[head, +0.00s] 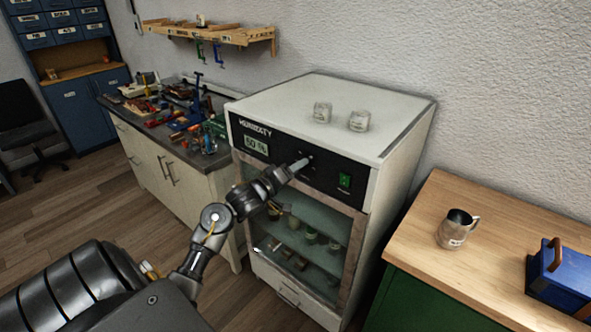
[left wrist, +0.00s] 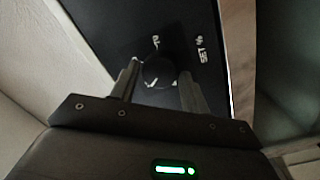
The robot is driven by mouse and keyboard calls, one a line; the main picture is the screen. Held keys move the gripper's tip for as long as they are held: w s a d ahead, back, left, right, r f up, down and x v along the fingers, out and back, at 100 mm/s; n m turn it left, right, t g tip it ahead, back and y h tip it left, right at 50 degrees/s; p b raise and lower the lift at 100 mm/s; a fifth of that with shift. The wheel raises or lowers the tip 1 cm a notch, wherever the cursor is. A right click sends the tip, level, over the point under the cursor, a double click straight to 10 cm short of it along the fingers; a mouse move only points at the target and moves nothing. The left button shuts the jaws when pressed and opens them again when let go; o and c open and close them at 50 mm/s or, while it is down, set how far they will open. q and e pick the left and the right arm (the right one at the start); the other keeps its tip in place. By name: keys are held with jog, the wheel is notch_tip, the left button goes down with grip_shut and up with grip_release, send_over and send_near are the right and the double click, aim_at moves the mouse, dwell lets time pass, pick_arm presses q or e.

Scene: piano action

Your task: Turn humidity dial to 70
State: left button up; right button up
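The humidity cabinet (head: 395,170) has a black front panel with the word HUMIDITY and a lit display (head: 256,146) that seems to read 50 %. The round black humidity dial (left wrist: 158,72) shows in the left wrist view, with pale markings around it. My left gripper (left wrist: 158,78) is at the panel, its two fingers apart, one on each side of the dial. Whether the fingers touch the dial I cannot tell. In the head view my left gripper (head: 303,162) largely covers the dial. My right gripper is in neither view.
A green switch (head: 345,181) sits right of the dial on the panel. Two jars (head: 322,112) stand on the cabinet top. A cluttered workbench (head: 150,160) is at left.

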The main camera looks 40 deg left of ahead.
pick_arm(q)
jog(key=c, duration=0.6)
